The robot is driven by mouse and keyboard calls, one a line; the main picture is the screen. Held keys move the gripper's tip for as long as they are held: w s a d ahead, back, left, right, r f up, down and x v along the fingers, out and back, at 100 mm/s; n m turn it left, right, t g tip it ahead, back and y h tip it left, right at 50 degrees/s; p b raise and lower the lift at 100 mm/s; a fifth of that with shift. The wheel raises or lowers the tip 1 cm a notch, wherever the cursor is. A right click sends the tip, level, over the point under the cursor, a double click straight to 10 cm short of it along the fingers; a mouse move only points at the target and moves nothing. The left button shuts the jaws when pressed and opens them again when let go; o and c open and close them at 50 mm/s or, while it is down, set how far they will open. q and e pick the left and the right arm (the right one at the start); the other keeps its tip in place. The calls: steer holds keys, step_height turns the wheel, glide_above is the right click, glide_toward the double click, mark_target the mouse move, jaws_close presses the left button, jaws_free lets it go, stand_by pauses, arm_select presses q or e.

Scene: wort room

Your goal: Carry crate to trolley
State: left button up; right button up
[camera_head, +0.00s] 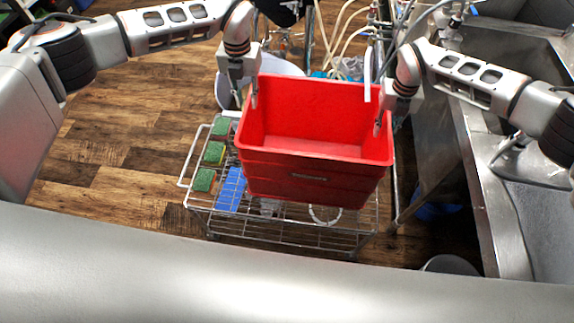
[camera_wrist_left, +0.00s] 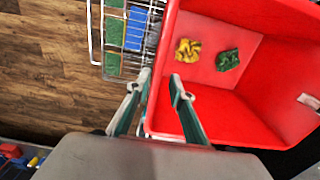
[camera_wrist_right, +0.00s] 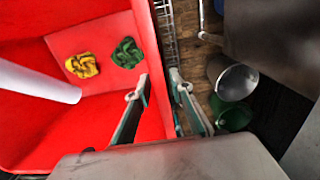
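The red crate (camera_head: 315,180) hangs between my two grippers, over the wire trolley (camera_head: 290,232). Whether its base touches the trolley is hidden. A yellow crumpled item (camera_wrist_left: 188,50) and a green one (camera_wrist_left: 228,60) lie inside the crate. My left gripper (camera_head: 254,100) is at the crate's left wall; in the left wrist view its fingers (camera_wrist_left: 160,84) straddle the wall, closed close to it. My right gripper (camera_head: 379,128) is at the right wall; in the right wrist view its fingers (camera_wrist_right: 160,84) straddle that wall, one inside and one outside.
Green sponges (camera_head: 214,153) and a blue item (camera_head: 231,190) lie on the trolley's left side. A steel sink bench (camera_head: 490,190) stands close on the right. A white pipe (camera_head: 367,75) reaches over the crate's back right. A bucket (camera_wrist_right: 237,82) stands right of the crate. Floor at left is clear.

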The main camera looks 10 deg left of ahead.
step_height(320, 180, up, 10)
steer(key=shift+f, duration=0.1)
stand_by(0.6)
